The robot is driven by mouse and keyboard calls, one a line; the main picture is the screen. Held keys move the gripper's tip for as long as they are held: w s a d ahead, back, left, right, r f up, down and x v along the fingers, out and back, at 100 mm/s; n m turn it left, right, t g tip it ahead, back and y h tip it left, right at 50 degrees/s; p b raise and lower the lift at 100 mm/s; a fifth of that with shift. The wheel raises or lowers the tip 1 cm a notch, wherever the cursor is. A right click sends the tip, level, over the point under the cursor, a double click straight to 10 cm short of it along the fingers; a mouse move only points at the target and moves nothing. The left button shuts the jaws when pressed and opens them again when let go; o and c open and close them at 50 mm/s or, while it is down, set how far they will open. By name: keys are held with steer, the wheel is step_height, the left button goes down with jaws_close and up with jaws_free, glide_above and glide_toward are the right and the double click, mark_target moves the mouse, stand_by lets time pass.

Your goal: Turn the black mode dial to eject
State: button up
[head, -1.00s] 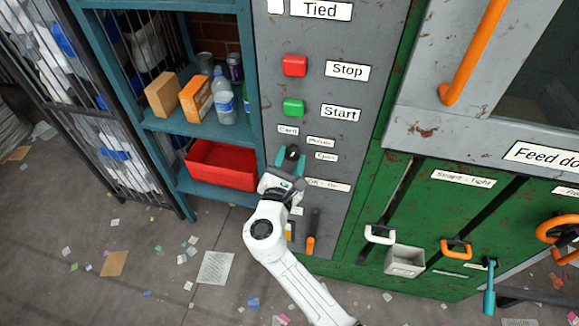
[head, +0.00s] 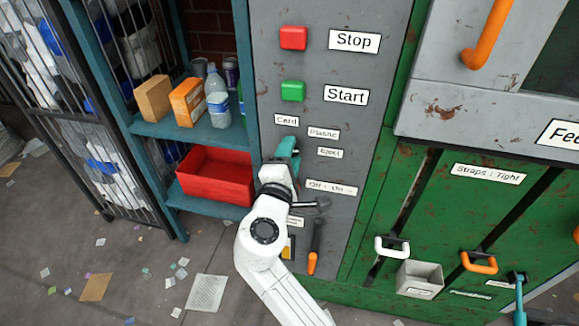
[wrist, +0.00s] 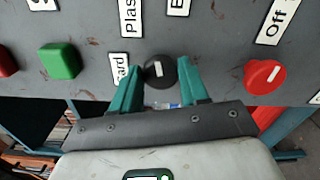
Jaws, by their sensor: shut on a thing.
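The black mode dial (wrist: 160,73) with its white mark is on the grey panel in the wrist view. Its mark points nearly straight up there, roughly between the Plastic label (wrist: 130,17) and the Eject label (wrist: 179,6). My gripper (wrist: 160,70) has its teal fingers on both sides of the dial, shut on it. The Card label (wrist: 118,76) is beside the left finger. In the head view my gripper (head: 287,150) reaches the panel below the Card label (head: 286,121) and left of the Eject label (head: 330,153); the dial is hidden behind it.
Above are a red Stop button (head: 293,37) and a green Start button (head: 292,90). A red knob (wrist: 265,76) is near the Off label. A lever with an orange end (head: 312,262) is low on the panel. A shelf with a red bin (head: 214,176) stands left.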

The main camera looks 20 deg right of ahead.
steer(key=shift+f+m+b, duration=0.15)
steer(key=shift+m+b, duration=0.95)
steer(key=shift+m, duration=0.05)
steer(key=shift+f+m+b, duration=0.1)
steer(key=shift+m+b, duration=1)
steer(key=shift+m, duration=0.05)
steer(key=o, duration=1)
steer(key=shift+r, duration=0.1)
steer(key=shift+o, duration=0.2)
steer(key=v, duration=1)
steer(key=shift+s+a, duration=0.2)
steer(key=shift+s, duration=0.15)
